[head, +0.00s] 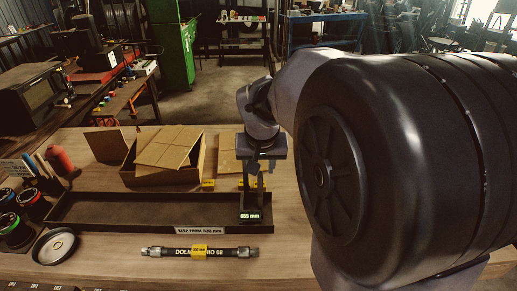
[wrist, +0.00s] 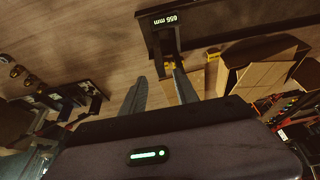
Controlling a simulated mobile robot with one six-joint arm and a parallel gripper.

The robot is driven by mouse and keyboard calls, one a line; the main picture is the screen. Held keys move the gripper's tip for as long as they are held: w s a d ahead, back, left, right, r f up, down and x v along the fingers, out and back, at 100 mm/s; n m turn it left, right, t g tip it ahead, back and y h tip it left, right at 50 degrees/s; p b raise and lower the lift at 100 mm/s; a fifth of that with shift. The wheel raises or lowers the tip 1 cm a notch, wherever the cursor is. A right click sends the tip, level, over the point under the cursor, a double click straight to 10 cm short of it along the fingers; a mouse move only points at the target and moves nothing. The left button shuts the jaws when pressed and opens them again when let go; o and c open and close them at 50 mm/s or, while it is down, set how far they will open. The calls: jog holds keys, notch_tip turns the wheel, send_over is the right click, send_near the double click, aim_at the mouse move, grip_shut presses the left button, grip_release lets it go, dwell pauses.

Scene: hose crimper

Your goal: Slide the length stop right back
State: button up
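The length stop (head: 250,216) is a dark upright piece with a lit "655 mm" readout at the right end of the long black tray (head: 130,197). My gripper (head: 257,168) is above and just behind the stop in the head view. In the wrist view my gripper (wrist: 160,88) has its two fingers apart with nothing visible between them.
A hose with metal ends and a yellow tag (head: 200,252) lies in front of the tray. An open cardboard box (head: 165,155) stands behind it. Cups (head: 33,203), tools and a round white-rimmed dish (head: 54,246) are at left. My arm hides the right side.

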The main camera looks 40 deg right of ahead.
jog(key=p+v, duration=0.1)
jog(key=v, duration=0.4)
jog(key=shift+s+a+r, duration=0.1)
jog(key=shift+r, duration=0.25)
jog(key=s+a+f+y+b, duration=0.1)
jog(key=s+a+f+b, duration=0.3)
jog(key=a, duration=0.3)
jog(key=s+a+f+n+t+y+b, duration=0.1)
jog(key=s+a+f+y+b, duration=0.1)
jog(key=s+a+f+b, duration=0.2)
jog(key=s+a+f+n+t+y+b, duration=0.1)
jog(key=s+a+f+b, duration=0.2)
jog(key=s+a, duration=0.4)
jog(key=a+f, duration=0.1)
jog(key=a, duration=0.2)
jog(key=shift+s+y+b, duration=0.25)
jog(key=shift+y+b, duration=0.05)
jog(key=shift+b, duration=0.1)
jog(key=shift+d, duration=0.1)
